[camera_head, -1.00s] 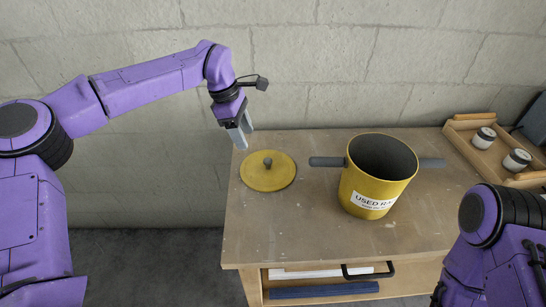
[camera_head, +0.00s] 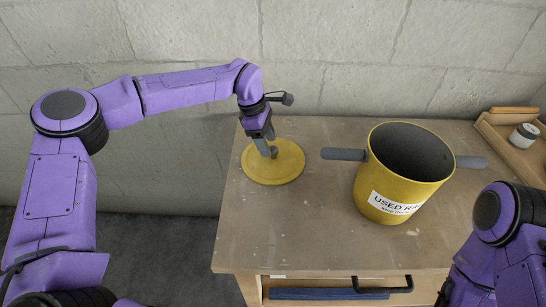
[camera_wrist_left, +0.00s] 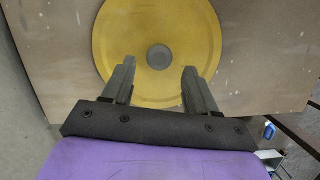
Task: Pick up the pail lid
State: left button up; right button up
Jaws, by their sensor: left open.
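The pail lid is a flat yellow disc (camera_head: 285,170) with a grey knob in its middle, lying on the left part of the wooden cart top. In the left wrist view the lid (camera_wrist_left: 205,45) fills the upper middle, with the round knob (camera_wrist_left: 159,57) just ahead of the fingertips. My left gripper (camera_head: 267,153) is open above the lid, its fingers pointing down beside the knob. In the left wrist view its fingers (camera_wrist_left: 158,70) are apart with nothing between them. My right arm shows at the lower right, but its gripper is outside the frame.
A yellow pail (camera_head: 383,186) with a "USED RA..." label and grey side handles stands open to the right of the lid. A wooden tray (camera_head: 507,145) with a white-and-dark jar (camera_head: 523,136) is at the far right. The cart top (camera_head: 290,225) in front is clear.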

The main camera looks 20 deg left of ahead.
aim_at(272, 148)
pick_arm(q)
jog(key=x, duration=0.4)
jog(key=shift+w+d+r, duration=0.1)
jog(key=shift+w+d, duration=0.05)
jog(key=shift+d, duration=0.05)
grip_shut()
jog(key=shift+r, duration=0.1)
jog(key=shift+r, duration=0.1)
